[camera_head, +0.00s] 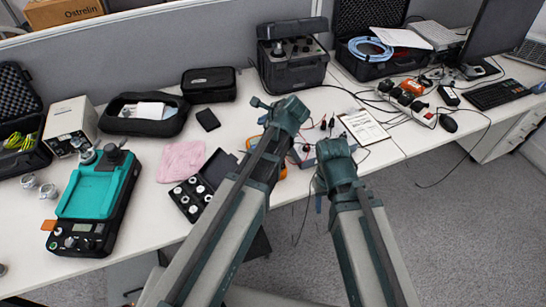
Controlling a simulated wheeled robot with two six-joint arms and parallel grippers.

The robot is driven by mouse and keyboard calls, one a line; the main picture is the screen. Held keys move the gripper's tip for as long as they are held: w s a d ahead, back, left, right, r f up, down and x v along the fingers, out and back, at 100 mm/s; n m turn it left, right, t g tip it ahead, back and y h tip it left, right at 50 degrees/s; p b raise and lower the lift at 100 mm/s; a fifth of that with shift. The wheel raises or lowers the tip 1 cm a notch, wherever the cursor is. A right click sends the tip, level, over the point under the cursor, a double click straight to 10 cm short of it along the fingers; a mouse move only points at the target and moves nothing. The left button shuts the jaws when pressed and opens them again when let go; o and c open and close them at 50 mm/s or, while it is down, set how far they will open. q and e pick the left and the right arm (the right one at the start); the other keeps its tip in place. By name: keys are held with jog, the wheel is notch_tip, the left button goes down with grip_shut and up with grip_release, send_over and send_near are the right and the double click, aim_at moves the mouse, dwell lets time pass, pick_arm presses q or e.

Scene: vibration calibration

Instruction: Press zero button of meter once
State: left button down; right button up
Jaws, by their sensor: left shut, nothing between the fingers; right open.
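I cannot tell for certain which instrument is the meter, and no zero button can be made out. An orange-edged handheld meter (283,171) lies on the table, mostly hidden behind my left arm. A teal and black instrument (95,200) with a small display and knobs on its front stands at the left. My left gripper (262,104) is shut and empty, above the table near the middle. My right gripper (322,185) is near the table's front edge, right of the orange-edged meter; its fingers are largely hidden behind its wrist. Neither gripper visibly touches an instrument.
A pink cloth (181,161) and an open black case of small weights (191,196) lie between the teal instrument and my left arm. A small box with leads (303,152) sits between my grippers. A clipboard (364,127) lies right. Black cases stand behind.

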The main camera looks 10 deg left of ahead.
pick_arm(q)
jog(key=shift+d, duration=0.1)
jog(key=shift+f, duration=0.15)
notch_tip(320, 180, down, 9)
jog(key=b, duration=0.8)
jog(key=shift+b, duration=0.4)
dwell(1.6)
jog(key=shift+f+b, duration=0.25)
jog(key=shift+b, duration=0.15)
jog(key=shift+f+b, duration=0.35)
jog(key=shift+b, duration=0.05)
dwell(0.5)
dwell(0.3)
jog(key=shift+r+p, duration=0.8)
jog(key=shift+p, duration=0.05)
